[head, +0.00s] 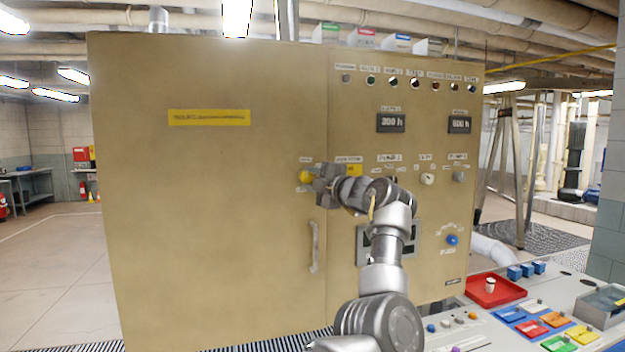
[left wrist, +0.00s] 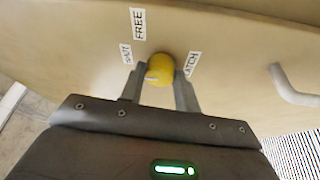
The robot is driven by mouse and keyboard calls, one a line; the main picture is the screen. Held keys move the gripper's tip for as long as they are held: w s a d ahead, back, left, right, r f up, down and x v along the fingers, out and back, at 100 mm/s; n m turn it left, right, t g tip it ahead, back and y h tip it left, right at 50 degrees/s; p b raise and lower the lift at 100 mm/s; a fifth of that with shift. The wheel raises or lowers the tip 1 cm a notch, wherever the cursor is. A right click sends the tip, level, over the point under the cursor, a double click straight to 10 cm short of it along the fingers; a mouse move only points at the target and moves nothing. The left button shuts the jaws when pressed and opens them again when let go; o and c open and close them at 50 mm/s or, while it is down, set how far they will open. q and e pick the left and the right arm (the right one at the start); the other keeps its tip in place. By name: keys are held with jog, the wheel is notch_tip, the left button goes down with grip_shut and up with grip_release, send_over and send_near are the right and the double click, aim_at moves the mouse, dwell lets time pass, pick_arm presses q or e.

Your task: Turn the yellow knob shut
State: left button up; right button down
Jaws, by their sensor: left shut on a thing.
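The yellow knob (head: 305,176) sits on the front of the tan cabinet (head: 215,220), near the seam by the door handle. It also shows in the left wrist view (left wrist: 158,70), between the two fingers. My left gripper (head: 313,179) is shut on the knob, with one finger on each side of it. Small labels surround the knob; one reads "FREE" (left wrist: 138,23) and one at its right reads "LATCH" (left wrist: 193,64). Part of the knob is hidden by the fingers. My right gripper is not in view.
A vertical door handle (head: 314,247) stands out below the knob. To the right are a blue knob (head: 452,240), a white dial (head: 427,179) and displays. A console with a red tray (head: 494,291) and coloured blocks lies at the lower right. Open floor lies left.

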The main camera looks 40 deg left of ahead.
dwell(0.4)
pick_arm(q)
jog(key=o, duration=1)
jog(key=shift+s+a, duration=0.1)
jog(key=shift+d, duration=0.2)
jog(key=b+v, duration=0.5)
jog(key=v, duration=0.5)
jog(key=shift+s+d, duration=0.15)
jog(key=shift+d, duration=0.1)
